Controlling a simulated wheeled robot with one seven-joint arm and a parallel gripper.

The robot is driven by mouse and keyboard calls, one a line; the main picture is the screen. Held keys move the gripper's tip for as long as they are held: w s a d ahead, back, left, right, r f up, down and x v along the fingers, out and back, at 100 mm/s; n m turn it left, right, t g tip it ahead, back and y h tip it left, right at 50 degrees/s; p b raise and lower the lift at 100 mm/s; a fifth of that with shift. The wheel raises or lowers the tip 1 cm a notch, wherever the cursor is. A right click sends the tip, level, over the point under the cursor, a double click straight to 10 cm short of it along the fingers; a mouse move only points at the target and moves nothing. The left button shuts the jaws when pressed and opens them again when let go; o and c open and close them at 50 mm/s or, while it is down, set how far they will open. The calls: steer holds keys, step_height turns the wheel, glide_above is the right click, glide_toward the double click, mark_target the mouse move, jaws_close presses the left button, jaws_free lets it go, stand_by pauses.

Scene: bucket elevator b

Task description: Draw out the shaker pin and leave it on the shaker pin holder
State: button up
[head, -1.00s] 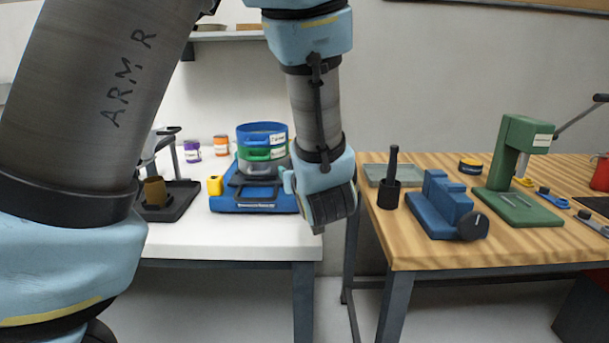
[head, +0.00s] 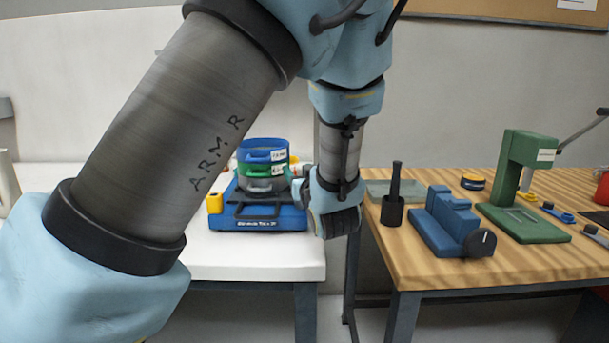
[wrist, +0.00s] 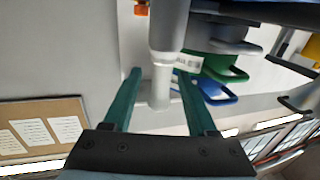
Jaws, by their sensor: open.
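The blue shaker base (head: 257,223) stands on the white bench with stacked grey, green and blue sieves (head: 262,155). My gripper (wrist: 157,73) is open, its two teal fingers spread on either side of a pale grey stepped post (wrist: 167,35). I cannot tell whether this post is the shaker pin, nor whether the fingers touch it. The sieves (wrist: 225,65) hang to the right of the post in the tilted wrist view. In the head view the fingers are hidden by my wrist, just right of the shaker. I cannot make out the shaker pin holder for certain.
A wooden bench (head: 415,255) on the right holds a black cup (head: 391,211) with a dark rod, a blue block fixture (head: 447,222) and a green press (head: 525,180). A yellow item (head: 214,203) sits left of the shaker. The white bench front (head: 250,262) is clear.

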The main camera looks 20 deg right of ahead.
steer(key=shift+w+d, duration=0.15)
steer(key=shift+w, duration=0.7)
jaws_close()
